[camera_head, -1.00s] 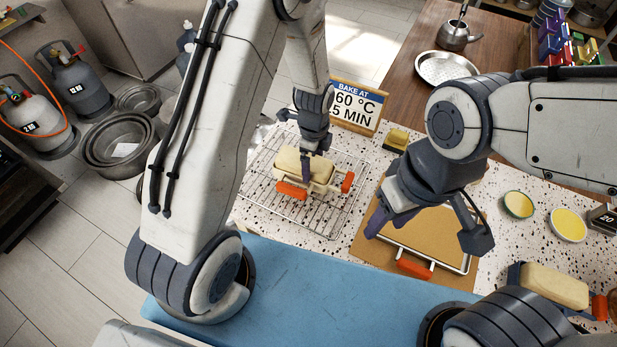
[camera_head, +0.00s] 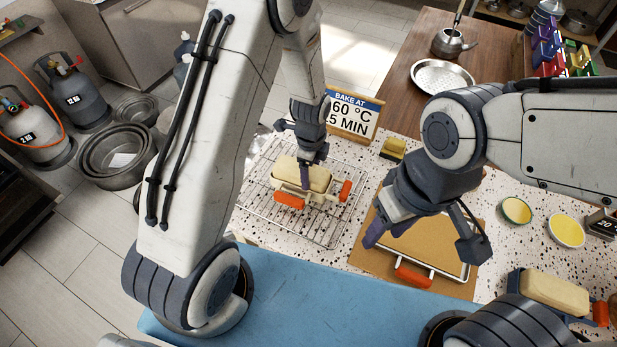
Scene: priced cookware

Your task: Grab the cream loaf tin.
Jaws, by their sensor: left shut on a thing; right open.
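A cream loaf tin (camera_head: 318,176) with orange-red handle grips is at the wire cooling rack (camera_head: 255,204). My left gripper (camera_head: 306,182) reaches down from above and is shut on this tin at its near side. I cannot tell whether the tin still touches the rack. My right gripper (camera_head: 421,244) is open and empty, its fingers spread above a tray (camera_head: 446,268) on a brown board. A second cream, loaf-shaped piece (camera_head: 553,290) with an orange-red end lies at the lower right, partly hidden by my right arm.
A "BAKE AT" sign (camera_head: 351,115) stands just behind the rack. A yellow block (camera_head: 393,149) is right of it. A round metal pan (camera_head: 442,77) and a kettle (camera_head: 450,41) are on the wooden surface behind.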

